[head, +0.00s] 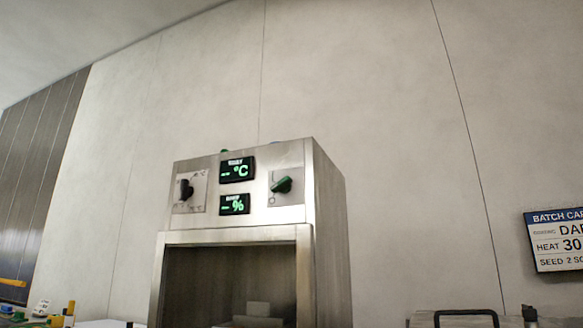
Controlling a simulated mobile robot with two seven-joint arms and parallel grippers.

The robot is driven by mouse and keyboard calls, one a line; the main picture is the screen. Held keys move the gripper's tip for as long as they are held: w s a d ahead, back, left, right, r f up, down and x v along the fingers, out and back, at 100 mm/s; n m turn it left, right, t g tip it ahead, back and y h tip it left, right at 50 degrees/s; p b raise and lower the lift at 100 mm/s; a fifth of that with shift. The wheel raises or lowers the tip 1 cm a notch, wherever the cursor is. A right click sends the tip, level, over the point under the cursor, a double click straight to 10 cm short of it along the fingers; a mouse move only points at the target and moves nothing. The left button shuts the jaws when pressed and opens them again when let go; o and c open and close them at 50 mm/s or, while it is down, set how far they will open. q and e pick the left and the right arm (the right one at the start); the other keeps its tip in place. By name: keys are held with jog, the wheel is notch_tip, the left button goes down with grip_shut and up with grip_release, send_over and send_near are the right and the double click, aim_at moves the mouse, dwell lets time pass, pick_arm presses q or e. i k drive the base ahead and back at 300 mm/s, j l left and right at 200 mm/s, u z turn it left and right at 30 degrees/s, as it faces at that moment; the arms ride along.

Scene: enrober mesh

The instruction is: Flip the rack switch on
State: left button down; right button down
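A steel cabinet (330,220) stands in the middle of the head view, with an open, dark front bay below its control panel. I cannot read which one is labelled as the rack switch. Neither gripper is in view.
Two displays, one with °C (237,169) and one with % (234,204), show dashes. A batch card (557,240) hangs at the right. A black handle (466,314) is at the bottom right. Small coloured items (55,318) stand at the lower left.

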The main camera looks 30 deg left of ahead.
aim_at(283, 186)
jog(key=j+z, duration=0.2)
jog(key=j, duration=0.25)
jog(key=k+j+z, duration=0.2)
jog(key=j, duration=0.25)
jog(key=k+j, duration=0.1)
jog(key=j, duration=0.65)
jog(key=j+z, duration=0.1)
jog(key=j, duration=0.65)
jog(key=k, duration=0.05)
